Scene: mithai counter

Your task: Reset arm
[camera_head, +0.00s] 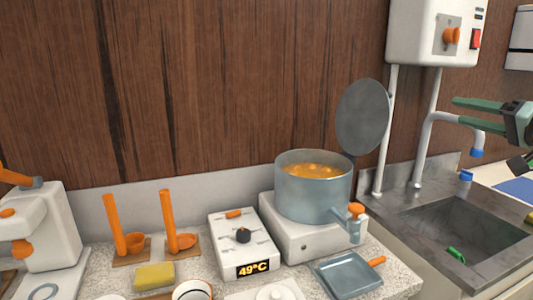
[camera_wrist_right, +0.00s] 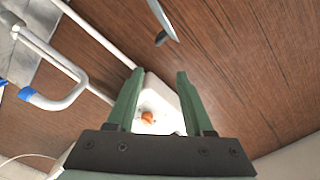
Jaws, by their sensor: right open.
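My right gripper (camera_head: 490,113) is at the right edge of the head view, in the air above the sink, beside the white tap pipe. Its two green fingers are apart with nothing between them. In the right wrist view the open gripper (camera_wrist_right: 157,103) faces the wooden wall, and the white wall box with its orange knob (camera_wrist_right: 148,117) shows beyond the fingers. My left gripper is in neither view.
A pot (camera_head: 313,190) of orange liquid stands on a white burner (camera_head: 300,240), its grey round lid (camera_head: 362,117) raised beside it. The tap (camera_head: 437,125) and sink (camera_head: 470,235) are at right. A white control box (camera_head: 243,243) reads 49°C. A yellow sponge (camera_head: 154,276) lies at front left.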

